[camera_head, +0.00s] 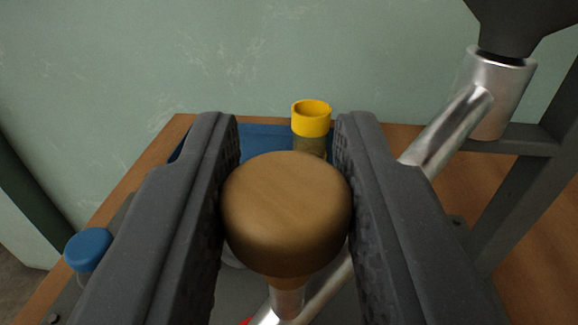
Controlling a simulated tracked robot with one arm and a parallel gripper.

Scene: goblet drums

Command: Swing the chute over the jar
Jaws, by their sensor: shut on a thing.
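My gripper (287,190) is shut on a round brown wooden knob (287,205), one dark finger on each side of it. The knob sits on a short metal stem, with a shiny metal tube running below it. A metal chute tube (445,130) slopes down from a silver collar (500,90) at the right and passes behind my right finger. A jar with a yellow rim (311,118) stands beyond the knob, its lower part hidden by the knob. Whether the chute's lower end is over any jar is hidden.
A dark hopper (520,22) sits above the collar, on a grey frame (525,140) at the right. A blue tray or mat (265,138) lies at the back of the wooden table (150,165). A blue-capped container (88,248) stands at the left. A green wall closes the back.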

